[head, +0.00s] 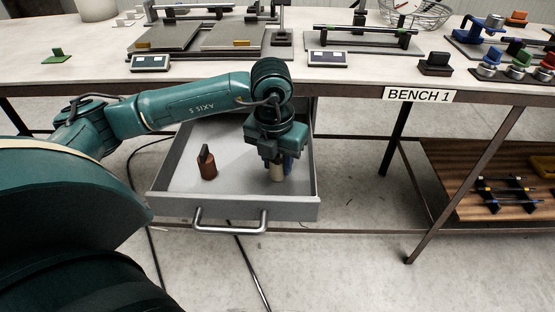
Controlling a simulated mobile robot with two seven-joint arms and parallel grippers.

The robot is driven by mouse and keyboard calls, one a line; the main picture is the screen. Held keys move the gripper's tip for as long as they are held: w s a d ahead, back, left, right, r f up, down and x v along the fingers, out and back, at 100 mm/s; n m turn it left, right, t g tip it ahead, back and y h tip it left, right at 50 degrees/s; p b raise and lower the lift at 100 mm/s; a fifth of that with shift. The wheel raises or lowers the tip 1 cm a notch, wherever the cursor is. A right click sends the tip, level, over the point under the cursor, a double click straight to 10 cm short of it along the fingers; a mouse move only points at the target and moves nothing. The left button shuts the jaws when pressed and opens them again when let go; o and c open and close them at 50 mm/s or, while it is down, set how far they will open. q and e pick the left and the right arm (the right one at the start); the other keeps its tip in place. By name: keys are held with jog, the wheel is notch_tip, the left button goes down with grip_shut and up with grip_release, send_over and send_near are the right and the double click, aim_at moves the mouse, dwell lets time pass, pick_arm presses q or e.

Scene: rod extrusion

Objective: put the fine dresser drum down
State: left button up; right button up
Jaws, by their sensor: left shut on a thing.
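My left gripper (278,165) reaches down into an open grey drawer (232,209) under the bench. It is shut on a small pale tan drum (277,174), which I take as the fine dresser drum. A brown drum with a dark upright grip (207,165) stands in the drawer to the left, apart from the gripper. My right gripper is not in view.
The bench top (209,74) above the drawer holds flat plates, rails, two small display boxes (327,58), a dark block (435,64) and colored parts at right. The drawer's metal handle (228,226) faces me. Bare drawer floor lies between the two drums.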

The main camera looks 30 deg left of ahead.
pick_arm(q)
jog(key=shift+f, duration=0.15)
jog(key=o, duration=1.1)
jog(key=shift+c, duration=0.2)
